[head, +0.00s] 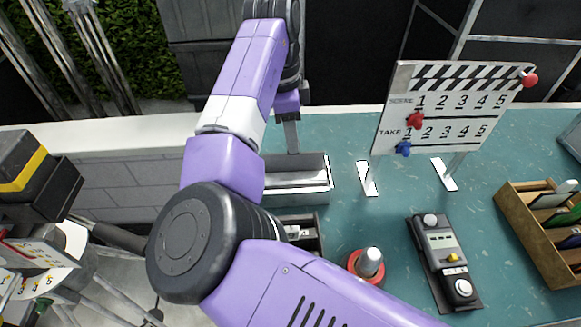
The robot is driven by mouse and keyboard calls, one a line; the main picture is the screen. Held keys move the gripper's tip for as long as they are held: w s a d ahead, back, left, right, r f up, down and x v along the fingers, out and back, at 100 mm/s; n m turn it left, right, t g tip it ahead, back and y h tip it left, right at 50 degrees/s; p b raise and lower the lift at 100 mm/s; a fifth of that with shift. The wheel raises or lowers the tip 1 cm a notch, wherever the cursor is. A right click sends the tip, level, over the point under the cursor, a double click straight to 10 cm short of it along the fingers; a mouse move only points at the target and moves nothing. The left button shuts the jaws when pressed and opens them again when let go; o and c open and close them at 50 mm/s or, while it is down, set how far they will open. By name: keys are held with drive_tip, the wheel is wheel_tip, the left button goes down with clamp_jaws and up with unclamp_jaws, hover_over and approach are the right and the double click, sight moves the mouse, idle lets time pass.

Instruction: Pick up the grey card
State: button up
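A wooden box (516,222) at the right edge of the table holds several upright cards. One pale card (556,195) near its back looks whitish grey; I cannot tell for sure that it is the grey card. My gripper (292,138) points down at the upper middle, over or behind a metallic open box (297,184). It is far to the left of the wooden box. Only a narrow grey finger part shows, so its opening is unclear. No card shows at it.
A clapper board (440,108) with red and blue markers stands on two white feet at the back. A grey device (443,262) with knobs and a red-ringed knob (368,264) are in front. Teal table surface (395,215) is clear between them. A dark tray (300,232) is partly hidden by my arm.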

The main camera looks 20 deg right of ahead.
sight(295, 156)
drive_tip(key=shift+w+d+f+p, duration=0.15)
drive_tip(key=shift+f+p, duration=0.1)
drive_tip(key=shift+f, duration=1.05)
drive_tip(key=shift+s+d+f+p, duration=0.15)
drive_tip(key=shift+f+p, duration=0.1)
drive_tip(key=shift+f, duration=1)
drive_tip(key=shift+w+d+f+p, duration=0.15)
drive_tip(key=shift+f+p, duration=0.1)
drive_tip(key=shift+f, duration=1.05)
clamp_jaws()
